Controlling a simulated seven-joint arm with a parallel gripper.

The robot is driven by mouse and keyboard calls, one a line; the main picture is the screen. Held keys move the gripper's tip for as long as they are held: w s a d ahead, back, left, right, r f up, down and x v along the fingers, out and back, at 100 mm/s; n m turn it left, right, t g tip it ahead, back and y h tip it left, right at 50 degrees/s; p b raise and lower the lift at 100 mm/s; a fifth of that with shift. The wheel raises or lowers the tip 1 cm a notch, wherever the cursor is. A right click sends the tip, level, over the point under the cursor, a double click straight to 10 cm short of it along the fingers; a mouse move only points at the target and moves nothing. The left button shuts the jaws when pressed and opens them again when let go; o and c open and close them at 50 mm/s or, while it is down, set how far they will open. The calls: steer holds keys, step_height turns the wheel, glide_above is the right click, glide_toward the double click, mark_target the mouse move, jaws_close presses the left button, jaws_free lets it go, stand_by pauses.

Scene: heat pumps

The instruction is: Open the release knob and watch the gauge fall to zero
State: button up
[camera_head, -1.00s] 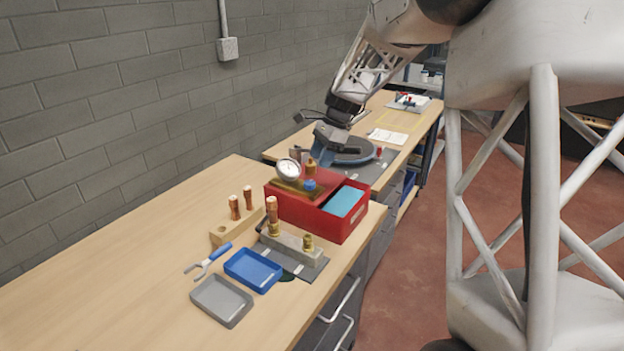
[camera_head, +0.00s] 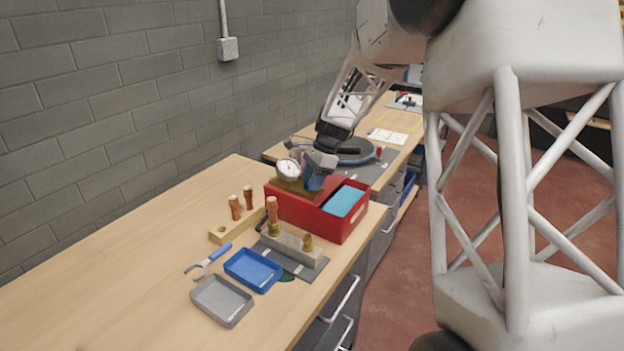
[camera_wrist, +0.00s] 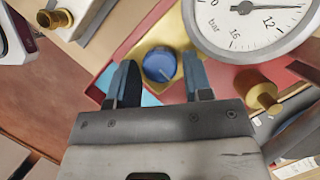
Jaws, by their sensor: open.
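The blue release knob (camera_wrist: 160,65) sits on a brass-coloured block (camera_wrist: 165,25) in the wrist view, with a pale line on its top. My gripper (camera_wrist: 160,78) is open, with one finger on each side of the knob; I cannot tell if they touch it. In the head view my gripper (camera_head: 318,178) is over the red box and hides the knob. The round white gauge (camera_wrist: 255,20), marked bar, is beside the knob; its needle points toward the 12 side of the scale. The gauge (camera_head: 288,169) also shows in the head view.
The red box (camera_head: 330,222) holds a light-blue thing (camera_head: 344,201). A brass fitting (camera_wrist: 258,90) stands close right of my fingers.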

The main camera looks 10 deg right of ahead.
steer(key=c, duration=0.6)
steer(key=shift+c, duration=0.2)
